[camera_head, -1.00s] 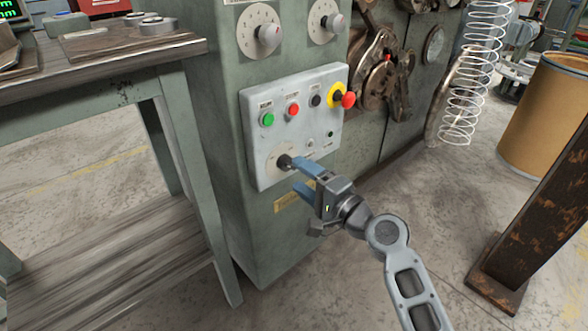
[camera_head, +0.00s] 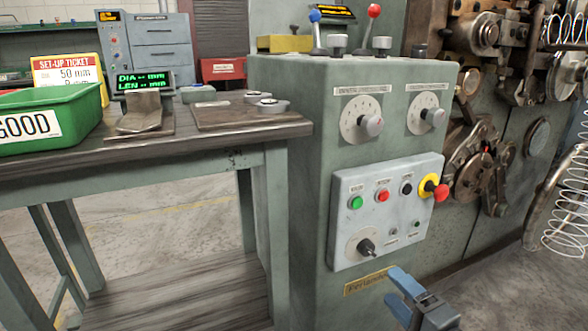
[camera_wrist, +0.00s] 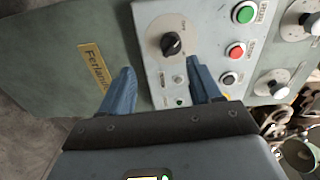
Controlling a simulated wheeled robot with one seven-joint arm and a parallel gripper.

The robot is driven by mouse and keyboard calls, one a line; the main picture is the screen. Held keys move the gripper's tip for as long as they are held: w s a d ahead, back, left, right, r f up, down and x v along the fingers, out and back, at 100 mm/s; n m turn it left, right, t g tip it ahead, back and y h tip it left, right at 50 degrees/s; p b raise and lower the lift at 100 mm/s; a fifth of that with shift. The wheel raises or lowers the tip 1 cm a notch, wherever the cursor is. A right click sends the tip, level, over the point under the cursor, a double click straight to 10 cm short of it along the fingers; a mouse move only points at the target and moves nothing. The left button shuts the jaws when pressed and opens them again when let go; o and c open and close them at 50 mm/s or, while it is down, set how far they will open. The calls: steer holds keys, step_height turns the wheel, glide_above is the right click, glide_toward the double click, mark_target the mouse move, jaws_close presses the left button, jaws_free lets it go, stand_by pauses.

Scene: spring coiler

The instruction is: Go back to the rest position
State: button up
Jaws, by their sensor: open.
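My gripper (camera_head: 401,297) is at the bottom of the head view, in front of the machine cabinet and below the control panel. Its two blue fingers are apart with nothing between them; they also show in the wrist view (camera_wrist: 160,88). The white control panel (camera_head: 345,212) carries a black rotary switch (camera_head: 367,247), a green button (camera_head: 355,203), a red button (camera_head: 382,196) and a red mushroom button on yellow (camera_head: 438,191). In the wrist view the rotary switch (camera_wrist: 172,43) lies beyond the fingers, apart from them. Most of my arm is out of view.
A workbench (camera_head: 150,150) stands left, bearing a green bin (camera_head: 60,128), a small green display (camera_head: 143,82) and a set-up ticket (camera_head: 68,72). Two dials (camera_head: 361,119) sit above the panel. Coiling mechanism and a large spring (camera_head: 572,205) are at right. Bare floor (camera_head: 160,221) shows left.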

steer(key=s+f+n+g+h, duration=0.1)
steer(key=s+f+n+h, duration=0.15)
steer(key=s+f, duration=0.55)
steer(key=s+r+n+g+h, duration=0.1)
steer(key=s+r+n+h, duration=0.2)
steer(key=s, duration=1.1)
steer(key=s+r+n, duration=0.2)
steer(key=s+n, duration=0.2)
steer(key=s, duration=0.9)
steer(key=s+a+r+n, duration=0.2)
steer(key=s+r+n, duration=0.3)
steer(key=s+r, duration=0.15)
step_height(320, 180, up, 25)
steer(key=p, duration=2.5)
steer(key=shift+w+p, duration=0.2)
steer(key=shift+p, duration=0.1)
steer(key=shift+m, duration=0.25)
steer(key=shift+c, duration=0.3)
